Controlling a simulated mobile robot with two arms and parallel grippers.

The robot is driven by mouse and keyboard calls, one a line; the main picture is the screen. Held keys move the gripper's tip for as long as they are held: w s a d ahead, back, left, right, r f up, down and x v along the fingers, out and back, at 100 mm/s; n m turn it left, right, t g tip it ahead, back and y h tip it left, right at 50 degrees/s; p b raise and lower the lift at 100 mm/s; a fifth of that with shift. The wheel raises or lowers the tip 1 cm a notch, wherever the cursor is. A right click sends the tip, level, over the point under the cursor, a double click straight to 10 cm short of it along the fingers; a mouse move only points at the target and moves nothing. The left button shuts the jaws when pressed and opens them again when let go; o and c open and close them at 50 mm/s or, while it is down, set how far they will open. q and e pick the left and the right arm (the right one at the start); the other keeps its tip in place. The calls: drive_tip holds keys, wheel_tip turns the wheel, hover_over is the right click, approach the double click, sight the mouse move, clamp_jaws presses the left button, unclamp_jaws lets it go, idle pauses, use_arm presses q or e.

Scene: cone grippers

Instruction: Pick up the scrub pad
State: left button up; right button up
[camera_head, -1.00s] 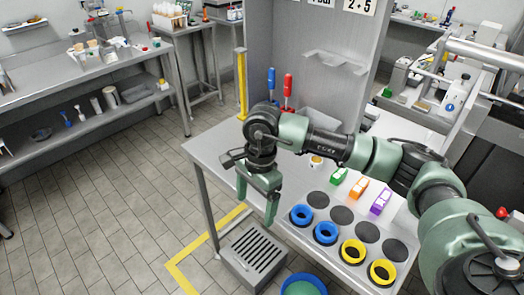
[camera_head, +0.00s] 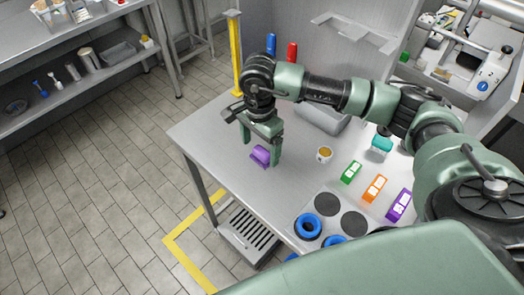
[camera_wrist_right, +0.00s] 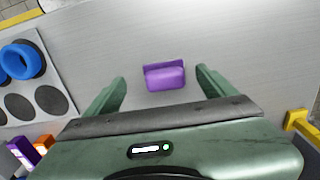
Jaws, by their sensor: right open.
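A purple block-like piece, which I take for the scrub pad (camera_head: 261,155), lies on the metal table near its left edge. It also shows in the right wrist view (camera_wrist_right: 165,78), a thick purple block with a thin raised edge along its far side. My right gripper (camera_head: 262,149) is open and points down over it. In the wrist view the two green fingers of the gripper (camera_wrist_right: 161,76) stand either side of the pad, with a gap to each side. The jaws are empty. My left gripper is not in view.
On the table (camera_head: 215,135) stand a small cup (camera_head: 324,155), a teal item (camera_head: 381,145), and green (camera_head: 351,172), orange (camera_head: 374,188) and purple (camera_head: 399,205) blocks. Blue rings (camera_head: 308,227) lie at the front. A grey bin (camera_head: 322,119) and yellow post (camera_head: 236,55) stand behind.

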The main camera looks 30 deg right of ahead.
sight(259, 153)
drive_tip(key=f, duration=0.1)
drive_tip(key=f+p, duration=0.1)
drive_tip(key=f, duration=0.1)
drive_tip(key=shift+w+f, duration=0.25)
drive_tip(key=shift+f, duration=0.15)
drive_tip(key=shift+f+p, duration=0.25)
drive_tip(key=shift+p, duration=0.05)
drive_tip(key=c, duration=1.4)
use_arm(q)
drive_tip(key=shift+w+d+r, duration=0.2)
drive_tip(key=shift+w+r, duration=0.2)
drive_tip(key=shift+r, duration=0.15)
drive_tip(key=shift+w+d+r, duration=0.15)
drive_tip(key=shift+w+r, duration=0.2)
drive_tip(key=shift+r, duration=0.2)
use_arm(e)
drive_tip(key=shift+c, duration=0.2)
drive_tip(key=shift+w+r, duration=0.1)
drive_tip(key=shift+r, duration=0.4)
use_arm(q)
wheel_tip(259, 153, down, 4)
drive_tip(key=b, duration=0.4)
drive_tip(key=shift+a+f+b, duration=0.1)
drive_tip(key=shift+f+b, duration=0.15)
drive_tip(key=shift+b, duration=0.1)
use_arm(e)
wheel_tip(259, 153, up, 19)
